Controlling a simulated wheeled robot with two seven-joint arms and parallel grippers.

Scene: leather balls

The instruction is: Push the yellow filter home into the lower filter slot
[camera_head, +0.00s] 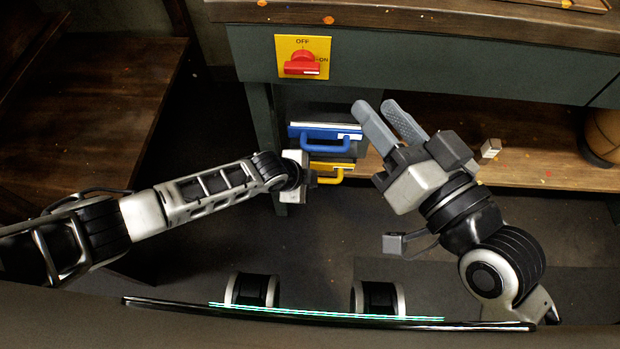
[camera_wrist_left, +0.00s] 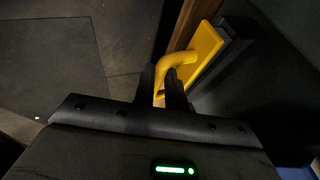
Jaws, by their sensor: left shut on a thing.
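The yellow filter (camera_head: 346,165) is in the lower slot of the dark housing under the bench, its front partly hidden by the blue filter's handle. In the left wrist view its yellow front plate (camera_wrist_left: 207,42) and curved handle (camera_wrist_left: 178,60) show. My left gripper (camera_head: 312,178) is shut on that handle; its dark fingers (camera_wrist_left: 168,88) close around the handle's near end. How deep the filter sits cannot be told. My right gripper (camera_head: 376,108) is open and empty, its grey fingers apart, to the right of the filters.
A blue filter (camera_head: 318,131) with a blue handle sits directly above the yellow one. A red switch (camera_head: 302,64) on a yellow plate is on the bench front. A small box (camera_head: 490,148) stands on the wooden shelf (camera_head: 540,172) at right. The floor in front is clear.

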